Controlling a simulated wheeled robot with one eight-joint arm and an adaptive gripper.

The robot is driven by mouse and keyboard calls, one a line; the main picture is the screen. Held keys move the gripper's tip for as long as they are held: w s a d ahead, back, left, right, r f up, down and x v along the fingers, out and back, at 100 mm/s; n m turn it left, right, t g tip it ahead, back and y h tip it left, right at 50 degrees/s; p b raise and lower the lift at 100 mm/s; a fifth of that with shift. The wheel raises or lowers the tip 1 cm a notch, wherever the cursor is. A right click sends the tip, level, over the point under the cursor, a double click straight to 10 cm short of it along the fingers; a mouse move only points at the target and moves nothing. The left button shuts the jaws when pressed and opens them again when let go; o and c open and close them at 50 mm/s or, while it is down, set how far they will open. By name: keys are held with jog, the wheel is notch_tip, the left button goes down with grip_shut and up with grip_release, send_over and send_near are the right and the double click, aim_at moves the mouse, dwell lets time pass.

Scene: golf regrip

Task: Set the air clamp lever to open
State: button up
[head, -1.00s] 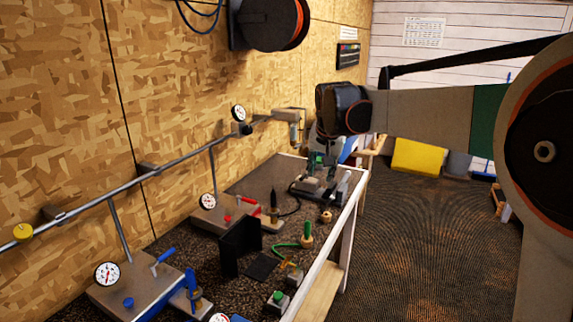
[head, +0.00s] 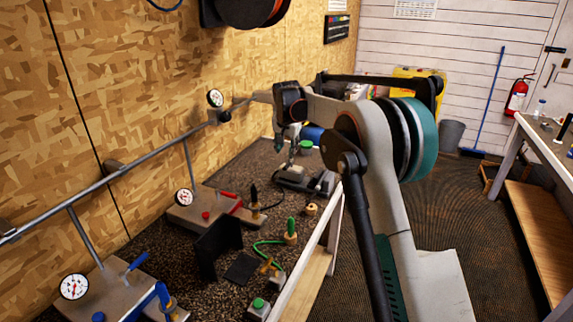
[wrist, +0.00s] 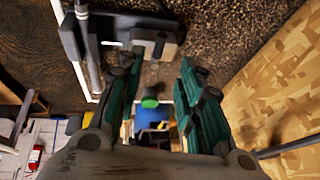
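A grey clamp-like device (head: 300,178) sits near the far end of the bench; it also shows at the top of the wrist view (wrist: 155,45). My gripper (head: 289,150) hangs above and slightly left of it, apparently not touching. In the wrist view my gripper (wrist: 158,66) has its two green-grey fingers well apart with nothing between the tips. A red lever (head: 230,195) and a blue lever (head: 138,262) stand on gauge units along the wall side. I cannot tell which handle is the air clamp lever, or its position.
A green-topped round button (head: 306,147) is beyond the device, near a blue cylinder (head: 314,134). A pipe runs along the wooden wall. The floor right of the bench is open.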

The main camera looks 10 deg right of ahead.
aim_at(286, 167)
jog(key=b+x, duration=0.2)
jog(key=x, duration=0.8)
jog(key=shift+f, duration=0.1)
grip_shut()
